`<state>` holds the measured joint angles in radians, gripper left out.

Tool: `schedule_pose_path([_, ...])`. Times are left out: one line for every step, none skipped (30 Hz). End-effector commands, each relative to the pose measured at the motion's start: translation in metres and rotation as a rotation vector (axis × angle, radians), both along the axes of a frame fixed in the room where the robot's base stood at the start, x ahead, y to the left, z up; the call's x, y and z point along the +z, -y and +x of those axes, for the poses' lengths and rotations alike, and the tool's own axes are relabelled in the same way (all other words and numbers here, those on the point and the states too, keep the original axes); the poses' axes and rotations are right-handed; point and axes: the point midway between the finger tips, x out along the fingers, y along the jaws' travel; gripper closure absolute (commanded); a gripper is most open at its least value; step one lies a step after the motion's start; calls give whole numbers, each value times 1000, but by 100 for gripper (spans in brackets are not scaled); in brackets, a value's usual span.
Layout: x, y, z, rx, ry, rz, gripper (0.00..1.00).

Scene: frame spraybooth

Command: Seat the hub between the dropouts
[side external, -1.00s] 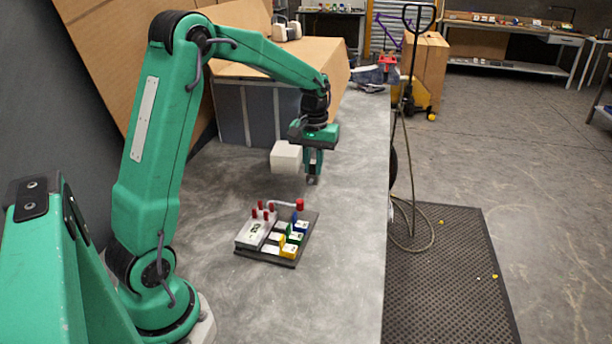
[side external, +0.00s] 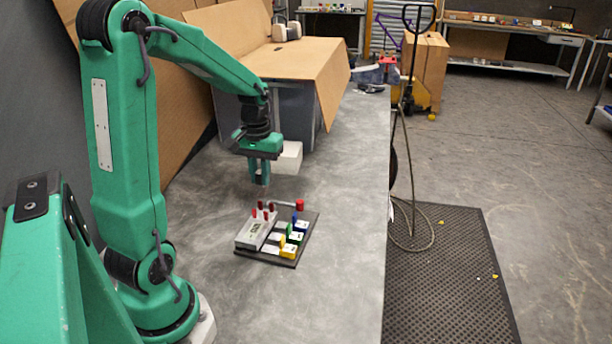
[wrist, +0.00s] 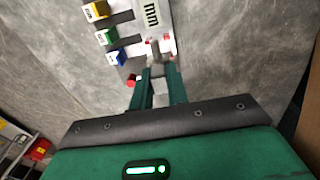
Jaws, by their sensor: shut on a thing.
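My gripper (side external: 262,183) is above the table, behind and a little above the fixture board. In the wrist view its two green fingers (wrist: 159,69) are close together. A small greyish piece (wrist: 155,56), apparently the hub, shows at the fingertips; its outline is unclear. The dark fixture board (side external: 272,259) lies flat on the table. It carries a light grey block (side external: 252,234) with several red pegs (side external: 265,215), and yellow (side external: 288,251), green (side external: 297,238) and blue (side external: 301,227) blocks. I cannot tell which parts are the dropouts.
A white box (side external: 288,158) stands behind my gripper. A grey bin (side external: 298,120) under cardboard is farther back. The grey table (side external: 345,200) is clear to the right of the board.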

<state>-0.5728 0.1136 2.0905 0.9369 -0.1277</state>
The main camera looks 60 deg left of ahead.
Motion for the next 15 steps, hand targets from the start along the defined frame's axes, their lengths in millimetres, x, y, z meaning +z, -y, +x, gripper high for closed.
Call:
schedule_pose_path([0, 0, 0, 0, 1, 1, 100])
schedule_pose_path([0, 0, 0, 0, 1, 1, 100])
schedule_pose_path([0, 0, 0, 0, 1, 1, 100])
schedule_pose_path([0, 0, 0, 0, 1, 1, 100])
schedule_pose_path([-1, 0, 0, 0, 0, 0, 100])
schedule_pose_path([-2, 0, 0, 0, 0, 0, 100])
schedule_pose_path([-3, 0, 0, 0, 0, 0, 100])
schedule_pose_path([-4, 0, 0, 0, -1, -1, 100])
schedule_pose_path([-5, 0, 0, 0, -1, -1, 100])
schedule_pose_path([-6, 0, 0, 0, -2, -1, 100])
schedule_pose_path([-8, 0, 0, 0, -2, -1, 100])
schedule_pose_path([-9, 0, 0, 0, -1, -1, 100])
schedule_pose_path([-11, 0, 0, 0, 0, 0, 100])
schedule_pose_path([-13, 0, 0, 0, 0, 0, 100])
schedule_pose_path([-15, 0, 0, 0, -1, -1, 100])
